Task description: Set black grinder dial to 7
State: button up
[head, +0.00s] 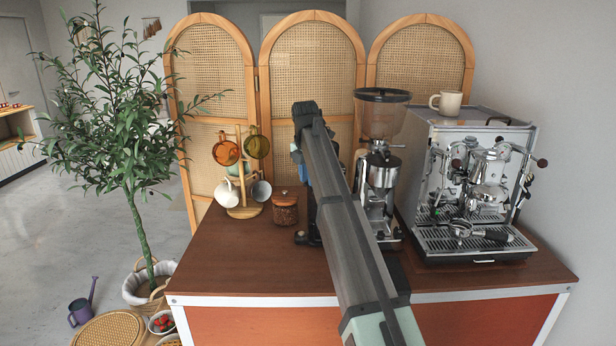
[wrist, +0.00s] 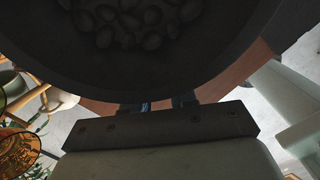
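The black grinder (head: 314,228) stands on the brown counter, largely hidden behind my arm in the head view; only dark edges and part of its base show. Its dial cannot be made out in either view. In the wrist view a large dark round hopper (wrist: 150,65) with beans inside fills the top, close in front of my gripper (wrist: 158,104). Only small dark parts of the fingers show beyond the gripper's bar, under the hopper's edge. Whether they are open or touch anything cannot be told.
A silver grinder (head: 381,175) and an espresso machine (head: 470,180) with a cup (head: 447,102) on top stand right of my arm. A lidded jar (head: 285,210) and mug tree (head: 242,190) stand to the left. The counter's front left (head: 240,265) is clear.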

jog(key=shift+o, duration=1.1)
jog(key=shift+r, duration=0.1)
notch_tip(320, 180, up, 14)
jog(key=s, duration=0.2)
jog(key=shift+a+f, duration=0.25)
